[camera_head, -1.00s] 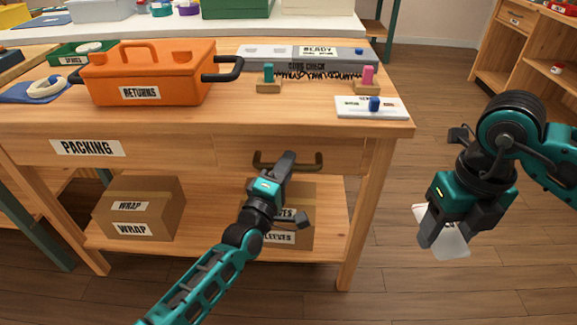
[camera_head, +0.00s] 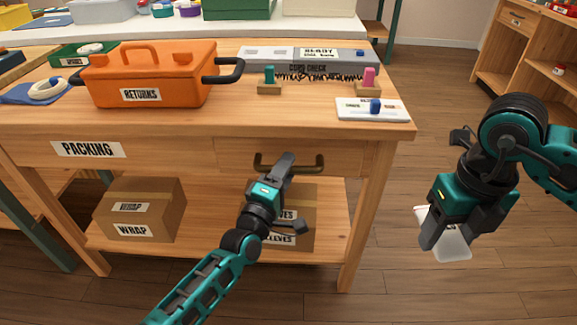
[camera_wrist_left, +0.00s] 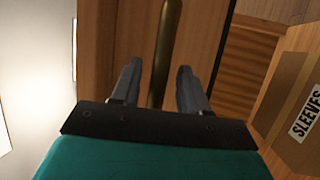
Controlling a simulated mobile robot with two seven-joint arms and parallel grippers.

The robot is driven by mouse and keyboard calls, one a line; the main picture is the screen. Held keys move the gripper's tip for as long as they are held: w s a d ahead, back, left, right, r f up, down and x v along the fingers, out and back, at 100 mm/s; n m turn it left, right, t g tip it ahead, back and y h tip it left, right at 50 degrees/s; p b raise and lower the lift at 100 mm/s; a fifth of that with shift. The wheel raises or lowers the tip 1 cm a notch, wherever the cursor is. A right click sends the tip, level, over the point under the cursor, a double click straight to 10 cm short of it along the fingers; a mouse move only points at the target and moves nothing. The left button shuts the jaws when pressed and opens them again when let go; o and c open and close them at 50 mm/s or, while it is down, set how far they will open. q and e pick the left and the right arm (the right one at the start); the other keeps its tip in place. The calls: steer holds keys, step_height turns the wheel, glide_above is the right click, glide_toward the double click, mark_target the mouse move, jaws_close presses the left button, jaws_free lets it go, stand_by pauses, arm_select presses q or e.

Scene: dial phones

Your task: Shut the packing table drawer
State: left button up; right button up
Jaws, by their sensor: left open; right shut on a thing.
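The front looks flush or nearly flush with the table's face; I cannot tell whether a small gap is left. My left gripper (camera_head: 287,161) is at the middle of the handle. In the left wrist view, the handle (camera_wrist_left: 165,50) runs between the two parted fingers of the left gripper (camera_wrist_left: 157,80), which are not closed on it. My right gripper (camera_head: 452,226) is shut on a flat white thing (camera_head: 452,246) at the right, away from the table.
An orange returns box (camera_head: 150,75), a grey code check unit (camera_head: 320,62) and a white card (camera_head: 350,108) are on the tabletop. Boxes labelled wrap (camera_head: 140,208) and sleeves (camera_head: 305,215) stand on the lower shelf. Open floor lies right of the table.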

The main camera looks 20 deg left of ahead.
arm_select(q)
steer(key=p+v, duration=0.1)
steer(key=v, duration=1)
steer(key=shift+p, duration=0.35)
arm_select(e)
steer(key=shift+r, duration=0.95)
